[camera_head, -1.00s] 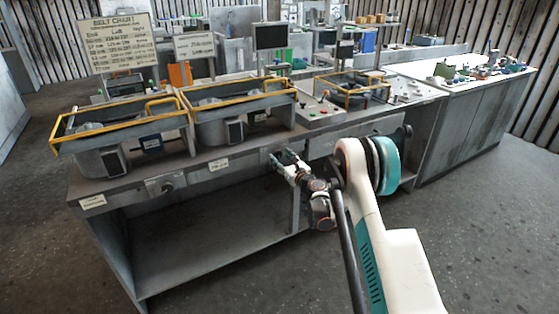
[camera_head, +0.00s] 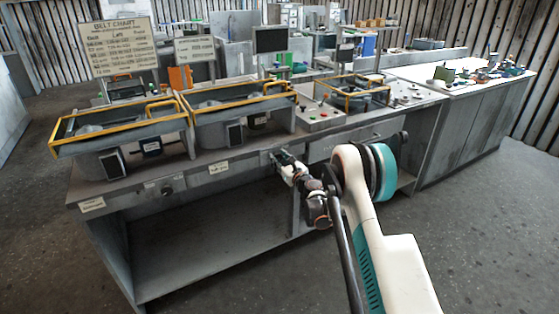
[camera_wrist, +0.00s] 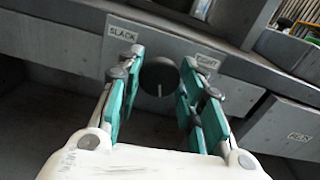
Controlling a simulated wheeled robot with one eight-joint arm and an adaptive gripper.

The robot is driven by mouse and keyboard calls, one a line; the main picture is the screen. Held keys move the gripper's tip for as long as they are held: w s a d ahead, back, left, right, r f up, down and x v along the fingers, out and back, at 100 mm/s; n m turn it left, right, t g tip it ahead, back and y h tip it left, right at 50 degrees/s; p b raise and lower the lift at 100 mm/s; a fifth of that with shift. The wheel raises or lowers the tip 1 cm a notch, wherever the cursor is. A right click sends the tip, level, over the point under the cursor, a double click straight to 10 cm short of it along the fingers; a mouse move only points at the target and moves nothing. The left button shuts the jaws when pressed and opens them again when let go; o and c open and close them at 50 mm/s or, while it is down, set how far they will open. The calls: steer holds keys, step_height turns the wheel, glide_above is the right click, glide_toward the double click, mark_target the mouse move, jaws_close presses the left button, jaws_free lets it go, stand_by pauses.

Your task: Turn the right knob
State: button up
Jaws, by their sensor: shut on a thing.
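The right knob (camera_wrist: 159,76), round and dark with a pale line on its lower face, sits on a grey panel in the wrist view. My gripper (camera_wrist: 161,62) has its teal-padded fingers on both sides of it, shut on it. A SLACK label (camera_wrist: 121,33) is at the knob's upper left; a second label (camera_wrist: 207,63), hard to read, is at its right. In the head view my gripper (camera_head: 277,158) is at the bench front and hides the right knob. The left knob (camera_head: 167,190) shows farther left on the same front.
Two blower housings with yellow-edged frames (camera_head: 118,122) stand on the bench (camera_head: 205,160). A control box with buttons (camera_head: 318,116) is to their right. A belt chart sign (camera_head: 118,43) stands behind. The open shelf (camera_head: 205,255) below is empty.

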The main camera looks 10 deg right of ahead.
steer(key=shift+n, duration=0.3)
steer(key=n, duration=0.4)
steer(key=shift+n, duration=0.3)
steer(key=n, duration=1.6)
steer(key=shift+a+f, duration=0.15)
steer(key=shift+f, duration=0.1)
steer(key=shift+n, duration=0.4)
steer(key=o, duration=1.1)
steer(key=shift+c, duration=0.2)
